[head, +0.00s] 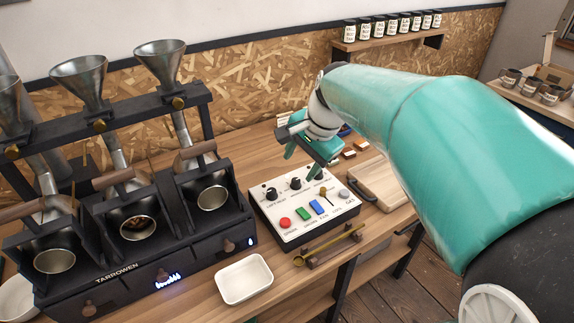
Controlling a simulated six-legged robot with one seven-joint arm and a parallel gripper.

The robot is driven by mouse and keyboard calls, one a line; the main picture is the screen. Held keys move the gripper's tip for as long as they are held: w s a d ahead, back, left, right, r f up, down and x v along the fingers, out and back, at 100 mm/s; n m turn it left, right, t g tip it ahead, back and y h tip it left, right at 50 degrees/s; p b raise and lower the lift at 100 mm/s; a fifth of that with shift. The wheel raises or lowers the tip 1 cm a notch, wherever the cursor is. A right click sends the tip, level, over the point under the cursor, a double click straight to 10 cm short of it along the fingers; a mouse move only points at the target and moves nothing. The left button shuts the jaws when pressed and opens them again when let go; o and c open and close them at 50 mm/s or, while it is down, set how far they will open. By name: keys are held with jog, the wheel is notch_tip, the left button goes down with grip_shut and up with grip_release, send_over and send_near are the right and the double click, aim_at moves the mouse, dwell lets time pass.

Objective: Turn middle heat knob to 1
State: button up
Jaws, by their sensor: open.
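The dark three-drum roaster (130,268) stands at the left with a row of knobs on its front. The middle heat knob (162,276) is small and brown. Below it a blue display (168,283) shows several lit flame marks. The right heat knob (229,246) has a single blue mark beside it. The left heat knob (88,308) is near the bottom edge. My gripper (302,163) is open and empty, above the back of the white control box, well to the right of the middle knob and apart from it.
The white control box (290,236) has black knobs, coloured buttons and a small lever. A white tray (244,279) sits in front of the roaster's right side. A brass scoop (330,243) lies on a wooden rest. A wooden board (380,183) lies right of the box.

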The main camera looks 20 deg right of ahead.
jog(key=w+d+f+m+y, duration=0.1)
jog(key=w+d+f+m, duration=0.35)
jog(key=w+m, duration=0.35)
jog(key=m, duration=0.4)
send_near(297, 180)
jog(key=shift+g+y, duration=0.4)
jog(key=x, duration=0.9)
jog(key=shift+w+d+f, duration=0.1)
jog(key=shift+w+d, duration=0.2)
jog(key=shift+w, duration=0.1)
jog(key=c, duration=1)
jog(key=shift+o, duration=0.2)
